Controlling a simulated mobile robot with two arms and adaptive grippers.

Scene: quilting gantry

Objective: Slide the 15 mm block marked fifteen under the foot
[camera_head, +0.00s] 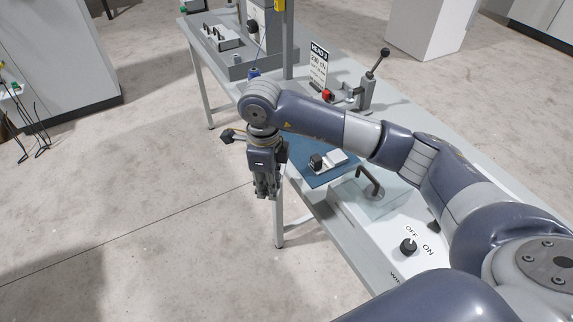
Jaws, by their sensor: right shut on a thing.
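My right gripper (265,195) points down just off the left long edge of the grey table (284,212). Its fingers are close together on something too hidden to make out. On the blue mat (312,177), right of the gripper, sit a small dark piece (316,161) and a pale block-like piece (334,158). No number can be read on either, so I cannot tell which is the block marked fifteen. The foot cannot be picked out for certain. My left gripper is not in view.
A white box with an OFF/ON knob (409,246) and a clear-topped part with a dark handle (369,180) stand at the near end. Behind my forearm are a lever fixture (368,91) and a sign (319,65). Open floor lies left of the table.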

